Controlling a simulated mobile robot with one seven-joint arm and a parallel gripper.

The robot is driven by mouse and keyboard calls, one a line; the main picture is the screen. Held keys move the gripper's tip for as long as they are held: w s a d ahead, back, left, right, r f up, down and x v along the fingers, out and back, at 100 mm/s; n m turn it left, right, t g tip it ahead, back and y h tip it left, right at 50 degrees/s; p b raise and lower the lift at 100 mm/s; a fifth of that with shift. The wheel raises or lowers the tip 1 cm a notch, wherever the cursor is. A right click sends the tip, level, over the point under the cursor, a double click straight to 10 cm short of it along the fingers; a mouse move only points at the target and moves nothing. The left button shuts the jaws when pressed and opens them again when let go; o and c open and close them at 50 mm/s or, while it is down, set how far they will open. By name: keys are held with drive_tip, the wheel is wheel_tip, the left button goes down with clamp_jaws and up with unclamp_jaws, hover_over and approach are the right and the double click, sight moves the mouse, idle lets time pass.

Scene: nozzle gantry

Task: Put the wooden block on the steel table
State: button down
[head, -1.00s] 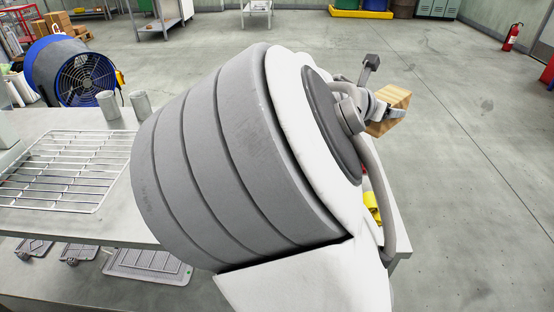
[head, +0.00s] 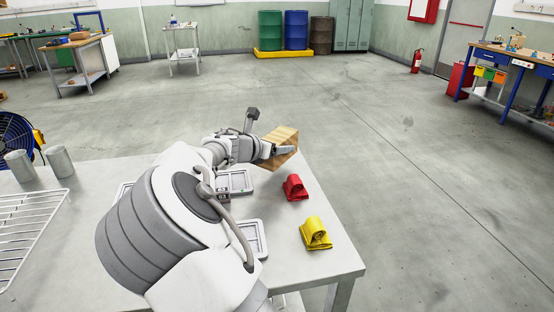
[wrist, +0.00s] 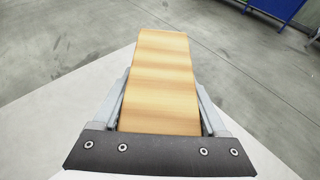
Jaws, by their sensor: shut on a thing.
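The wooden block (head: 281,136) is light brown with visible grain. My gripper (head: 272,151) is shut on it, near the far right edge of the steel table (head: 300,262). In the wrist view the block (wrist: 162,80) sits between the two fingers of my gripper (wrist: 160,108) and sticks out beyond them. The pale tabletop (wrist: 75,125) shows below and beside it there, with the floor beyond the edge. I cannot tell whether the block touches the table.
Grey trays (head: 238,182) lie by my arm. A wire rack (head: 25,232) and two metal cups (head: 59,161) are at the left. Bare tabletop shows around the cloths.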

wheel_tip(320, 180, down, 4)
drive_tip(key=shift+r+b, duration=0.1)
drive_tip(key=shift+b, duration=0.65)
unclamp_jaws()
drive_tip(key=shift+s+a+r, duration=0.15)
drive_tip(key=shift+s+r, duration=0.05)
drive_tip(key=shift+s, duration=0.05)
drive_tip(key=p+v, duration=0.3)
drive_tip(key=v, duration=0.8)
drive_tip(key=shift+s+a, duration=0.1)
drive_tip(key=shift+s, duration=0.05)
drive_tip(key=shift+s, duration=0.1)
